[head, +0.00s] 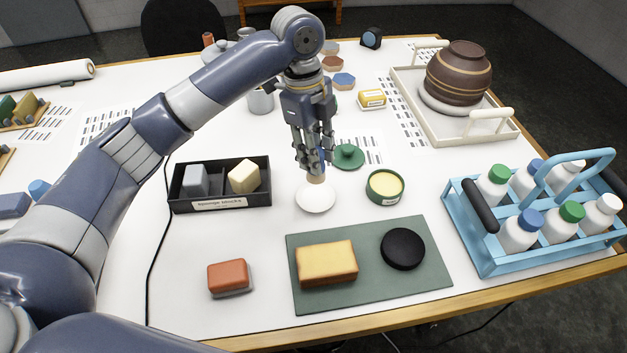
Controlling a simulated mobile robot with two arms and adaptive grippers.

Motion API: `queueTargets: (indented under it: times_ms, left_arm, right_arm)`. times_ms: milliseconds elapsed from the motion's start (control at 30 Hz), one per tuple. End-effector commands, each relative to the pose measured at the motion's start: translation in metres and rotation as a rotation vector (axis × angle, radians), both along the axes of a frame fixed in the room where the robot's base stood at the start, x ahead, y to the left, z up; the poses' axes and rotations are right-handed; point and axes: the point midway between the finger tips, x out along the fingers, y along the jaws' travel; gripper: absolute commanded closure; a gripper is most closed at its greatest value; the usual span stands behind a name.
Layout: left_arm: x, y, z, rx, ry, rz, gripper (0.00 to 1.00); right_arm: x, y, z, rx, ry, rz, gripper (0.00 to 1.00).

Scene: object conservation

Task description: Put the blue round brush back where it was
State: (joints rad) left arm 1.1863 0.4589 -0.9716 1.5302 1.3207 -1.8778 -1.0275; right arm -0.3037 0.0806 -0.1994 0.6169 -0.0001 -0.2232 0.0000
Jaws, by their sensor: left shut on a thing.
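My left gripper (315,162) is over the middle of the white table, pointing down and shut on the blue round brush (317,179). A bit of blue shows between the fingers and a tan end shows just below them; the fingers hide the rest. Directly under the tan end is a white round piece (316,199). I cannot tell whether the brush touches it or whether it is a separate dish. My right gripper is not in view.
A black tray (222,202) with sponge blocks is left of the gripper. A green lid (347,156) and an open green tin (384,187) stand close on the right. A green mat (370,283) with a sponge and black disc lies in front. A blue bottle carrier (490,262) stands at right.

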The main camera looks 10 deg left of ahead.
Motion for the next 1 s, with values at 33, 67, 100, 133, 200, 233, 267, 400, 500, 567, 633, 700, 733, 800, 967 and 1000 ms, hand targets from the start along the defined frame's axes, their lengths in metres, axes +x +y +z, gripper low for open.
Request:
queueTargets:
  times_ms: [33, 67, 100, 133, 200, 233, 267, 400, 500, 567, 633, 700, 733, 800, 967, 1000]
  left_arm:
    - [-0.001, 0.001, -0.007, 0.0, 0.003, 0.002, 0.97]
    - [-0.001, 0.001, -0.012, 0.0, 0.003, 0.002, 0.97]
    - [-0.001, 0.001, -0.019, 0.001, 0.002, 0.002, 0.97]
    - [0.0, 0.001, -0.022, 0.0, 0.001, 0.002, 0.97]
    - [0.0, 0.001, -0.028, -0.001, 0.0, 0.003, 0.97]
    - [0.0, 0.001, -0.03, -0.001, 0.0, 0.003, 0.97]
    - [0.0, 0.001, -0.032, -0.001, 0.0, 0.004, 0.97]
    - [0.0, 0.001, -0.047, 0.002, 0.001, 0.005, 0.97]
    - [-0.001, 0.001, -0.062, 0.001, 0.001, 0.004, 0.97]
    - [0.0, 0.001, -0.067, 0.0, -0.001, 0.003, 0.97]
    - [0.0, 0.001, -0.069, 0.0, -0.003, 0.003, 0.97]
    - [0.0, 0.001, -0.069, 0.0, -0.003, 0.003, 0.97]
    - [0.0, 0.001, -0.069, 0.0, -0.003, 0.003, 0.97]
    - [0.0, 0.001, -0.069, 0.0, -0.003, 0.003, 0.97]
    - [0.0, 0.001, -0.071, 0.0, -0.002, 0.003, 0.6]
    - [0.0, 0.001, -0.071, 0.0, -0.002, 0.003, 0.53]
  right_arm:
    - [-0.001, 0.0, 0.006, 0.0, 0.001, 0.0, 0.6]
    - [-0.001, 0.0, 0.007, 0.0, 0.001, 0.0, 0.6]
    - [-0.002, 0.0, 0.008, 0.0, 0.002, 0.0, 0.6]
    - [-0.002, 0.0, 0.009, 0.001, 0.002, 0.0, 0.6]
    - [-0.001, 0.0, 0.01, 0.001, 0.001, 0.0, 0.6]
    - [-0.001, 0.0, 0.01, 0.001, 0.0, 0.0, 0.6]
    - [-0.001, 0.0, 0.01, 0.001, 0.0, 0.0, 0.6]
    - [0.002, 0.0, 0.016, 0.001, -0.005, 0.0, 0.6]
    - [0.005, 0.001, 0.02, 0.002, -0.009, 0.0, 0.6]
    - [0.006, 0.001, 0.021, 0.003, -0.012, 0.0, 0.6]
    - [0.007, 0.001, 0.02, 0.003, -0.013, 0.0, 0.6]
    - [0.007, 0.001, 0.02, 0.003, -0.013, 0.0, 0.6]
    - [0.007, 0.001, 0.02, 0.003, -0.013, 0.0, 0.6]
    - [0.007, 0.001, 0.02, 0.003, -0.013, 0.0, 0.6]
    - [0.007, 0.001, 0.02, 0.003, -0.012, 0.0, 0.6]
    - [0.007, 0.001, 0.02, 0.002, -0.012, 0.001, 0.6]
